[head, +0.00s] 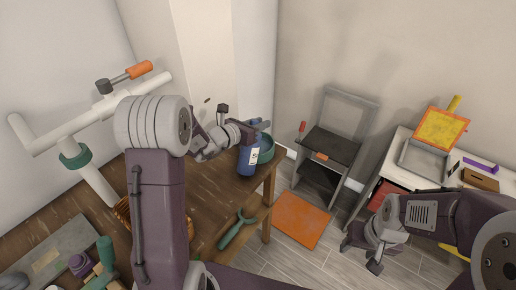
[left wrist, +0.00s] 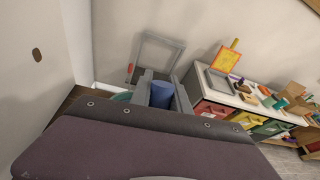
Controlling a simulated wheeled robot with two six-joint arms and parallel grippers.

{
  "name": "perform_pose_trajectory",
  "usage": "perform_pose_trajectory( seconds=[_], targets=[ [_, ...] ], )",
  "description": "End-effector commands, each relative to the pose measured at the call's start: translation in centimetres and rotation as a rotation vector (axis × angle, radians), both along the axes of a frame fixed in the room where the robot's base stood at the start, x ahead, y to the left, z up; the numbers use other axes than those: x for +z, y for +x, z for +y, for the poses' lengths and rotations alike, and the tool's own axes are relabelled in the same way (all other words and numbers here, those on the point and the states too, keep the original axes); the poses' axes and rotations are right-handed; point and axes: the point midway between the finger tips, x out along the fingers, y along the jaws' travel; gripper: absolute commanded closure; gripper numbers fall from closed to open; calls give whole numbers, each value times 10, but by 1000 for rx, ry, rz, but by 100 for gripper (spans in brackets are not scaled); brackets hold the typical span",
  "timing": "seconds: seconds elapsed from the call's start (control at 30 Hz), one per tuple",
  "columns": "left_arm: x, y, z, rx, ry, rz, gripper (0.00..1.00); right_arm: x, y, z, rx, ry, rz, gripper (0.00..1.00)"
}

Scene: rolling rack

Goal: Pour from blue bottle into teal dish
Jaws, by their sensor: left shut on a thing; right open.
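The blue bottle (head: 248,160), with a white label, is at the far right corner of the wooden table, close to upright. My left gripper (head: 243,138) is shut on it; in the left wrist view the blue bottle (left wrist: 162,94) sits between the two grey fingers. The teal dish (head: 267,150) is just behind and right of the bottle, partly hidden by it. A bit of the teal dish (left wrist: 122,97) also shows left of the fingers in the left wrist view. I cannot tell whether the bottle touches the table. My right gripper (head: 375,262) is open and empty, low at the right.
The wooden table (head: 215,185) holds a white pipe stand (head: 85,160) and tools at left. An orange mat (head: 300,220) lies on the floor. A white bench (head: 408,170) with a yellow screen frame stands at right.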

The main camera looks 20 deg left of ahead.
Motion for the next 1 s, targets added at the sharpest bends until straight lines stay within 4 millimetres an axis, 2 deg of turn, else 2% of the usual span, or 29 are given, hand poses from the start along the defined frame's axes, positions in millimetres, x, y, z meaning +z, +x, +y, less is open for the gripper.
perform_pose_trajectory(
  seconds=[0.03,0.1,0.57,0.87,1.0],
  targets=[
    [11,1,0,0,-1,-6,100,7,0,0,0,0,0,46],
    [19,1,0,1,-1,-8,100,12,0,0,0,0,0,46],
    [66,2,0,1,-3,-15,100,41,0,0,0,0,0,46],
    [66,2,0,1,-4,-17,100,39,0,0,0,0,0,46],
    [61,-2,-1,0,-9,-45,100,20,0,0,0,0,0,46]
  ],
)
